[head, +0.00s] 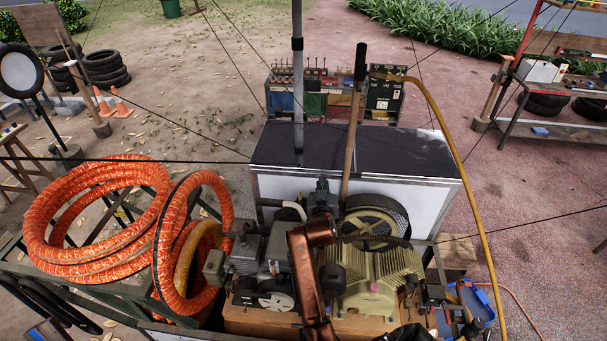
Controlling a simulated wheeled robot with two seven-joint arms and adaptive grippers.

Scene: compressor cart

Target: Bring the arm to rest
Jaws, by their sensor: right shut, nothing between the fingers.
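My copper-coloured arm rises from the bottom middle of the head view, in front of the compressor (385,275). My right gripper (322,188) is the dark end just beyond the copper wrist, small against the machinery, in front of the white cabinet. It is shut and holds nothing. My arm hides part of the compressor's middle. I cannot tell whether the gripper touches anything.
Orange hose coils (95,215) lie at the left. A dark-topped cabinet (400,150) stands behind, with a wooden-handled pole (350,140) and a grey post. A yellow hose (455,150) arcs at the right, above a blue tray (475,300). Thin dark lines cross the scene.

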